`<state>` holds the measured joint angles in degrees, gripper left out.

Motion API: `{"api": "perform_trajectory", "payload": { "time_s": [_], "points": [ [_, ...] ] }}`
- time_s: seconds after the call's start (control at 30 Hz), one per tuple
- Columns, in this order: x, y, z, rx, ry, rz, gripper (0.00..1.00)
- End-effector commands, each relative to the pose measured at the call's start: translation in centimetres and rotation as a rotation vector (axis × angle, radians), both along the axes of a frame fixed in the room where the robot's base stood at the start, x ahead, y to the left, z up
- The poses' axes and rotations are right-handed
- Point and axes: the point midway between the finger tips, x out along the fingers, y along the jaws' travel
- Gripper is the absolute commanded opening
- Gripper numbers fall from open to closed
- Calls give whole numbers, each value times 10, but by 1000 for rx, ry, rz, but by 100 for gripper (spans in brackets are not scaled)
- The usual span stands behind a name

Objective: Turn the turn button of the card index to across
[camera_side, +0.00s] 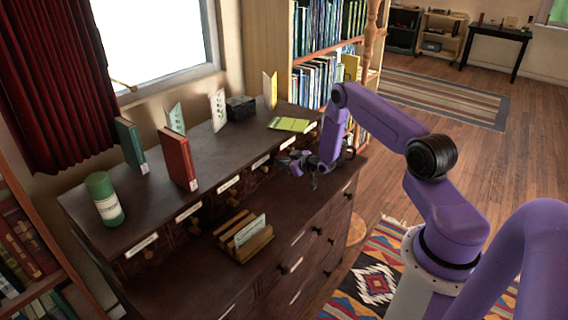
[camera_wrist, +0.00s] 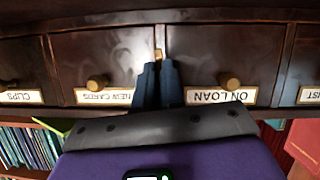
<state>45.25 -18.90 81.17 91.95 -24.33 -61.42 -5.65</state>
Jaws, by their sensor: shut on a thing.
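The card index (camera_side: 205,208) is a dark wooden row of labelled drawers along the raised back part of the cabinet. In the wrist view its drawer fronts (camera_wrist: 205,60) appear upside down, with labels NEW CARDS and ON LOAN. The turn button (camera_wrist: 158,54) is a small brass piece between those two drawers. My gripper (camera_wrist: 158,70) is at the drawer fronts, its two dark fingers shut on the turn button. Only the button's tip shows past the fingers, so I cannot tell its angle. In the side view my gripper (camera_side: 288,164) hides the button.
Round brass knobs (camera_wrist: 229,82) and (camera_wrist: 97,83) flank the fingers. On the cabinet top stand a red book (camera_side: 177,158), a green book (camera_side: 131,146), a green canister (camera_side: 104,198) and cards. A wooden card holder (camera_side: 255,245) sits on the lower ledge, left of my gripper.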

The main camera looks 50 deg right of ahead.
Motion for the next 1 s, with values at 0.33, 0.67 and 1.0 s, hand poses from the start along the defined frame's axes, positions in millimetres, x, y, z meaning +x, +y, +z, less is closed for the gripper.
{"api": "perform_trajectory", "payload": {
  "time_s": [0.33,0.67,1.0],
  "points": [
    [0,4,-2,-308,2,0,0],
    [0,7,-4,-622,1,0,0],
    [0,8,-6,-946,1,0,0]
  ]
}}
